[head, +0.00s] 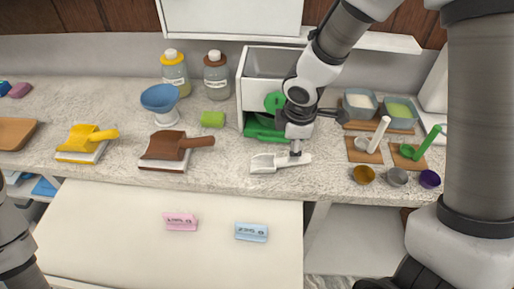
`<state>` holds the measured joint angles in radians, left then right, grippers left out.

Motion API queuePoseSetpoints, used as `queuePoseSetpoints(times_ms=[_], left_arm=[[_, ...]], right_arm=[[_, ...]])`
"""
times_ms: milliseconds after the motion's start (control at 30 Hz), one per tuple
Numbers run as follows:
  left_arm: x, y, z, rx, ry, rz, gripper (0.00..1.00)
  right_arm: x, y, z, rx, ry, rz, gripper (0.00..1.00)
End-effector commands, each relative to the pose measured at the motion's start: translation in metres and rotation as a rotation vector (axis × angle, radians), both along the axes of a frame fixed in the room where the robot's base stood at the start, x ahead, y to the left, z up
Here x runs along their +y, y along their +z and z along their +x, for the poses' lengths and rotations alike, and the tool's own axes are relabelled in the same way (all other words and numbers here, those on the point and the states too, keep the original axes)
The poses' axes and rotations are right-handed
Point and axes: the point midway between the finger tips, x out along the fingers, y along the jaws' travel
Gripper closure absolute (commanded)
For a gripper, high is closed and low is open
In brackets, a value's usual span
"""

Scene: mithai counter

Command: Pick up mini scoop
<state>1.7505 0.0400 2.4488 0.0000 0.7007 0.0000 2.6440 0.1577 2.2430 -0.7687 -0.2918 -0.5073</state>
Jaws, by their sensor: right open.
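A small white scoop (264,163), which looks like the mini scoop, lies on the speckled counter near its front edge. Its bowl points left and its handle points right. My right gripper (296,150) points down right over the handle. It is open, with its tips at or just above the handle; I cannot tell whether they touch it. Part of the handle is hidden behind the tips. My left gripper is out of view; only a piece of my left arm shows at the left edge.
A brown scoop (166,147) and a yellow scoop (85,138) lie to the left. Small cups (397,177) and wooden boards (362,151) are to the right. Counter between the brown and white scoops is clear.

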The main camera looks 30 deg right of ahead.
Motion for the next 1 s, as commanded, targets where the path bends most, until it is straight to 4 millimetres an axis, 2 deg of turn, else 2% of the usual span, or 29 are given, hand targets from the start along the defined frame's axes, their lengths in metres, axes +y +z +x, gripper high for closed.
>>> queuePoseSetpoints(times_ms=[33, 167, 367, 633, 700, 800, 1000], left_arm=[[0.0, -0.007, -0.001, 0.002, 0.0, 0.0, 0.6], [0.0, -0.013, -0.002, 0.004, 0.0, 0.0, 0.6], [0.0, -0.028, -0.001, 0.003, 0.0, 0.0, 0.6], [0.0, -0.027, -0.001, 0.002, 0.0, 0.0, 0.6], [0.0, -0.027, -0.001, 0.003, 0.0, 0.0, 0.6], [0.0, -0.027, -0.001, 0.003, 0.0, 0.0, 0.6], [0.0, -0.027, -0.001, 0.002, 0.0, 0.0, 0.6]], right_arm=[[-0.001, -0.012, 0.0, 0.003, 0.0, 0.0, 0.44], [-0.002, -0.029, 0.004, 0.003, 0.0, 0.001, 0.44], [-0.005, -0.065, 0.011, 0.003, 0.0, 0.001, 0.44], [-0.005, -0.067, 0.012, 0.001, -0.001, 0.002, 0.44], [-0.005, -0.067, 0.012, 0.001, -0.001, 0.002, 0.69], [-0.005, -0.067, 0.012, 0.001, -0.001, 0.002, 1.0], [-0.005, -0.067, 0.012, 0.003, -0.001, 0.001, 1.0]])
